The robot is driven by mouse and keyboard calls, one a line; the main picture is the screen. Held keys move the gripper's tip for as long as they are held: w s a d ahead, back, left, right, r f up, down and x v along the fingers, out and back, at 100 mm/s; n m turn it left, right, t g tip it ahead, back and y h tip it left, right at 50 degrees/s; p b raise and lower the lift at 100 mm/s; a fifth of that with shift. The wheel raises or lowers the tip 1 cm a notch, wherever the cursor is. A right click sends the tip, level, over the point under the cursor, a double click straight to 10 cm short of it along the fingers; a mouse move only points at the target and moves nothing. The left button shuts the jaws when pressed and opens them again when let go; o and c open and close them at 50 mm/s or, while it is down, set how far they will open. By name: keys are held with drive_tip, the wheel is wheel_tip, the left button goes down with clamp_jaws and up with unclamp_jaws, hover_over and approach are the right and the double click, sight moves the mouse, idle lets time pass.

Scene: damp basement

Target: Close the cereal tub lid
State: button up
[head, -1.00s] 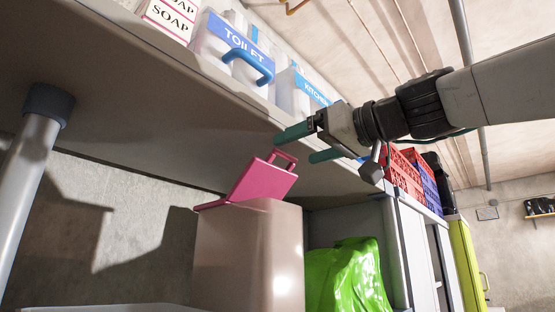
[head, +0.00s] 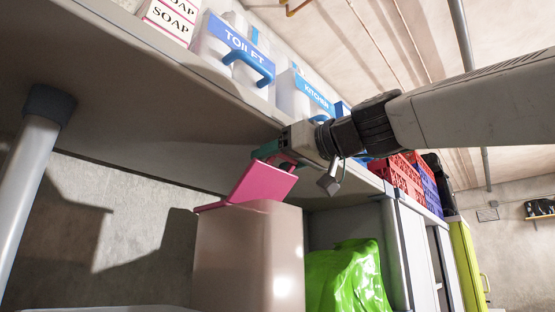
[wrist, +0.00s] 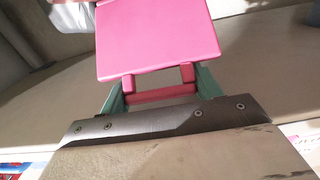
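The cereal tub (head: 245,258) is a tall beige-grey box under the shelf. Its pink lid (head: 262,183) is raised and tilted, hinged toward the left, with a flatter pink part along the tub's top. The lid also fills the upper middle of the wrist view (wrist: 157,38). A pink loop handle (wrist: 160,93) sticks out from the lid's edge toward my gripper. My gripper (wrist: 160,84) has its green fingers on either side of this handle, apart and very close to its ends; firm contact cannot be made out. In the head view my gripper (head: 271,156) partly hides the handle.
A shelf (head: 150,110) runs just above the lid and gripper, holding a toilet caddy (head: 233,50), a kitchen caddy (head: 300,95) and soap boxes (head: 170,20). A green bag (head: 345,278) stands right of the tub. Red crates (head: 397,175) are further right.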

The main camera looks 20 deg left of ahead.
sight(273, 181)
drive_tip(key=shift+d+f, duration=0.1)
drive_tip(key=shift+s+d+f, duration=0.25)
drive_tip(key=shift+d+f, duration=0.2)
drive_tip(key=shift+f, duration=0.1)
drive_tip(key=shift+s+d+f, duration=0.15)
drive_tip(key=shift+d+f, duration=0.25)
drive_tip(key=shift+f, duration=0.25)
drive_tip(key=shift+s+d+f, duration=0.1)
drive_tip(key=shift+d+f, duration=0.25)
drive_tip(key=shift+f, duration=0.3)
drive_tip(key=shift+s+d+f, duration=0.1)
drive_tip(key=shift+d+f, duration=0.1)
drive_tip(key=shift+f, duration=0.6)
drive_tip(key=shift+s+d+f, duration=0.1)
drive_tip(key=shift+d+f, duration=0.05)
drive_tip(key=shift+f, duration=0.65)
drive_tip(key=shift+c, duration=1)
drive_tip(key=shift+d, duration=0.1)
drive_tip(key=shift+c, duration=0.4)
drive_tip(key=o, duration=1.7)
drive_tip(key=shift+v, duration=3.85)
